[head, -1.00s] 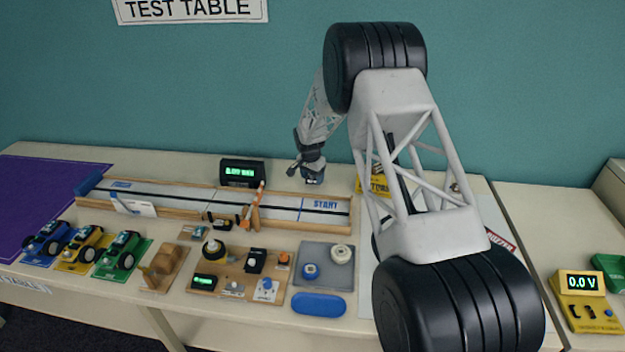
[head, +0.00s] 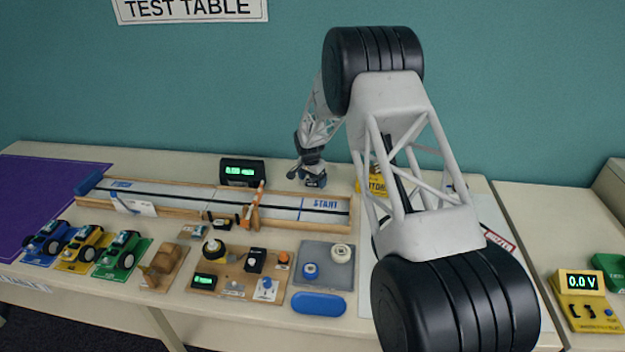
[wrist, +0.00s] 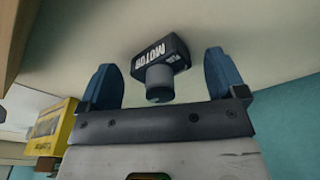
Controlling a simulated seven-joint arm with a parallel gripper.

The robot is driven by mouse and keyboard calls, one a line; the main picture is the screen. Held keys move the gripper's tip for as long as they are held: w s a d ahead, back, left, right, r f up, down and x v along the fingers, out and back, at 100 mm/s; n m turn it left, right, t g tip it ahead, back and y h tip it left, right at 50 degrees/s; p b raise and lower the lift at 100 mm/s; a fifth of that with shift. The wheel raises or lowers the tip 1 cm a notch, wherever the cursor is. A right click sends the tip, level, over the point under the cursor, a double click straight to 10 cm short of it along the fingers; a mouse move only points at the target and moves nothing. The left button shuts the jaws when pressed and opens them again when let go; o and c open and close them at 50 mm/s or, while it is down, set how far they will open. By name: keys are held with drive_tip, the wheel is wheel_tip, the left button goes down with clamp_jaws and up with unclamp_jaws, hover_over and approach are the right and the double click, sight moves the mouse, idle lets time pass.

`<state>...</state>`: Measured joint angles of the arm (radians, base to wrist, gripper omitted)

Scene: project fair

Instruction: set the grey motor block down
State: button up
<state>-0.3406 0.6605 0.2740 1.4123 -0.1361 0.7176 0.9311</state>
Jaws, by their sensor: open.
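The motor block (wrist: 160,58) shows in the wrist view as a dark box with white MOTOR lettering and a grey round end towards me. It rests on the pale table top. My gripper (head: 313,184) is at the back of the table, just behind the test track. In the wrist view its two blue fingers (wrist: 159,80) are apart, one on each side of the block, with gaps between them and it. In the head view the block is hard to tell from the fingers.
The wooden-edged track (head: 275,207) runs close in front of my gripper. A yellow box (head: 374,185) stands to its right and also shows in the wrist view (wrist: 52,125). A dark timer (head: 242,172) stands to its left.

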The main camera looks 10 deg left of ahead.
sight(311, 182)
drive_tip(key=shift+r, duration=0.1)
wheel_tip(311, 182, up, 12)
drive_tip(key=s, duration=0.1)
drive_tip(key=shift+s+a, duration=0.15)
drive_tip(key=shift+a, duration=0.2)
idle(0.3)
idle(0.8)
